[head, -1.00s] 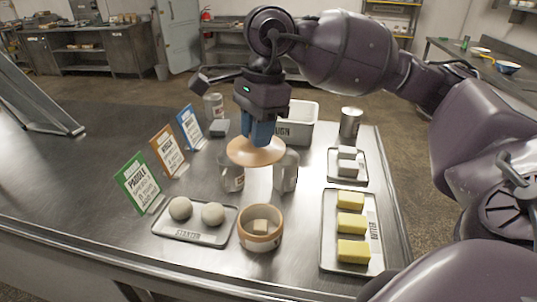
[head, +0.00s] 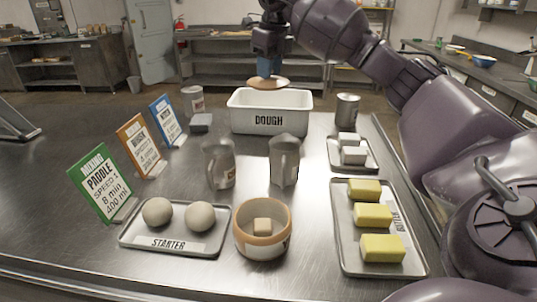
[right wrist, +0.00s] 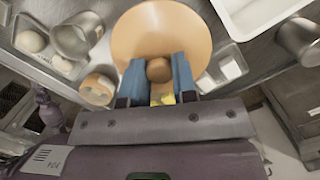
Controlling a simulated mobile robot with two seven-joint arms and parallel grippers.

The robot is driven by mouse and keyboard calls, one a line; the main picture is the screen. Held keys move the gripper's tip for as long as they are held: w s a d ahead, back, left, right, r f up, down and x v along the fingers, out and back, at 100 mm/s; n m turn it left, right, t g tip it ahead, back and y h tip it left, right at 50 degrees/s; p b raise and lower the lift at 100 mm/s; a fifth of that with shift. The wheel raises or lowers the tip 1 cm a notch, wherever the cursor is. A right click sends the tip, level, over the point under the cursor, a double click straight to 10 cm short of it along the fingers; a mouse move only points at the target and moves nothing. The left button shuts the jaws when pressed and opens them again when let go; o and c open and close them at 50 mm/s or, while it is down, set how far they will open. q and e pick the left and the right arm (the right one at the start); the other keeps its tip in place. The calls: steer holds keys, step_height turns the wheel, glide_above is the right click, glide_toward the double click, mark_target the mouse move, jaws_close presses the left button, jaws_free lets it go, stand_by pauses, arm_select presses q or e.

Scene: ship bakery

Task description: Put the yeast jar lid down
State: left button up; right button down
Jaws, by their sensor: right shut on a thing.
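The yeast jar lid is a round tan disc (head: 280,83) with a knob, also large in the right wrist view (right wrist: 200,35). My right gripper (head: 268,68) is shut on the knob, its blue fingers on either side of it in the right wrist view (right wrist: 158,78). The lid is held in the air, and in the head view it overlaps the back rim of the dough bin; its exact height is unclear. The open jar (head: 263,247) with a tan rim stands at the front of the table with a pale cube inside. My left gripper is not in view.
The white dough bin (head: 269,121) stands at the back. Two metal pitchers (head: 219,163) (head: 285,160) stand mid-table. A starter tray (head: 172,243) is front left, a butter tray (head: 383,271) front right. Upright cards (head: 98,182) line the left.

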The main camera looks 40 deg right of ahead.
steer(key=shift+s+d+r+m, duration=0.2)
steer(key=shift+d+r+m, duration=0.05)
steer(key=shift+d+m, duration=0.4)
steer(key=shift+s+m, duration=0.1)
steer(key=shift+m, duration=0.25)
steer(key=shift+f, duration=0.4)
step_height(320, 180, down, 14)
steer(key=shift+f+b, duration=0.25)
steer(key=shift+b, duration=0.5)
steer(key=shift+f, duration=0.4)
step_height(320, 180, down, 4)
steer(key=shift+r, duration=0.1)
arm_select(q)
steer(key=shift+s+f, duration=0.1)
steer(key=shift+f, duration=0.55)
